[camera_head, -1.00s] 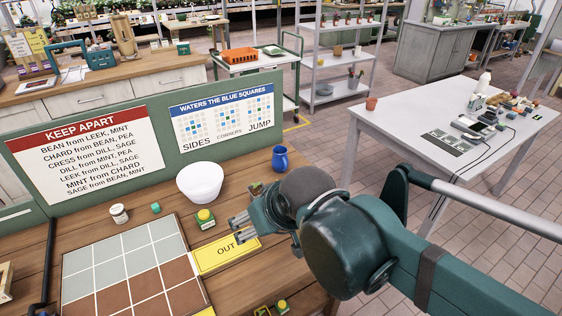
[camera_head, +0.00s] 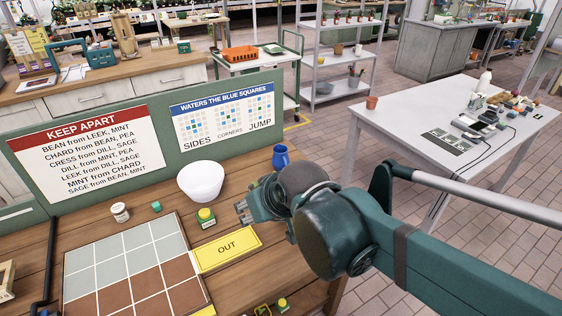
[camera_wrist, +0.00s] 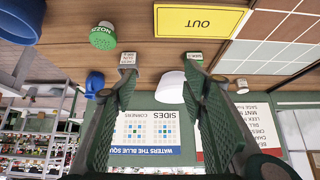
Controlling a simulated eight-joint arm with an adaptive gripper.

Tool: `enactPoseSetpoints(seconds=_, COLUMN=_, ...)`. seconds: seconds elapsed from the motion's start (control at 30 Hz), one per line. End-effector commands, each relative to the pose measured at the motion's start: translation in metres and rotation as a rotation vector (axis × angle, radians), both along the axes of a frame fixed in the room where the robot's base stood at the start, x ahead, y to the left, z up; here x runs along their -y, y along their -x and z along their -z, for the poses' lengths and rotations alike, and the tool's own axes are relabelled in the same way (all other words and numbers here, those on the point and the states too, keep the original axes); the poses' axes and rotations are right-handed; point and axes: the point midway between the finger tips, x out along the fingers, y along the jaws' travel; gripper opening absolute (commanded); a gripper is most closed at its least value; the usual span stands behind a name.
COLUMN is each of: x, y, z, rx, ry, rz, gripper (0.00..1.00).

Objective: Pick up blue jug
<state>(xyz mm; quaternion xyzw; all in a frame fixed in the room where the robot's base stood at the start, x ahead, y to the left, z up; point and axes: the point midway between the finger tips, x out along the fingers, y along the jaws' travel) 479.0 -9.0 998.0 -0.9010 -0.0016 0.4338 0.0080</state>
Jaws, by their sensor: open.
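The blue jug (camera_head: 281,156) stands upright near the back right of the wooden bench, beside the green board. My gripper (camera_head: 242,212) is over the bench, in front of the jug and a little left of it. In the upside-down wrist view, the blue jug (camera_wrist: 94,84) shows left of my gripper (camera_wrist: 162,58), outside its two fingers. The fingers are spread apart, and nothing is held between them. The jug's lower part is partly hidden by my wrist in the head view.
A white bowl (camera_head: 201,182) stands left of the jug. A yellow-topped item (camera_head: 206,217) and a yellow OUT card (camera_head: 227,247) lie near my gripper. A tiled grid (camera_head: 135,270) is at the left. A green-topped item (camera_wrist: 103,36) and a larger blue object (camera_wrist: 18,30) show in the wrist view.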

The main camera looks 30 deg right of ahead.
Motion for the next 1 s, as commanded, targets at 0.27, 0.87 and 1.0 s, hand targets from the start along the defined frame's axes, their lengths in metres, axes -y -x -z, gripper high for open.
enactPoseSetpoints(seconds=0.27, x=0.015, y=-0.042, z=0.005, rx=0.058, ry=-0.010, rz=0.011, gripper=0.43)
enactPoseSetpoints(seconds=0.87, x=0.061, y=-0.116, z=0.023, rx=0.187, ry=-0.018, rz=0.047, gripper=0.43)
enactPoseSetpoints(seconds=1.0, x=0.074, y=-0.130, z=0.028, rx=0.218, ry=-0.016, rz=0.058, gripper=0.43)
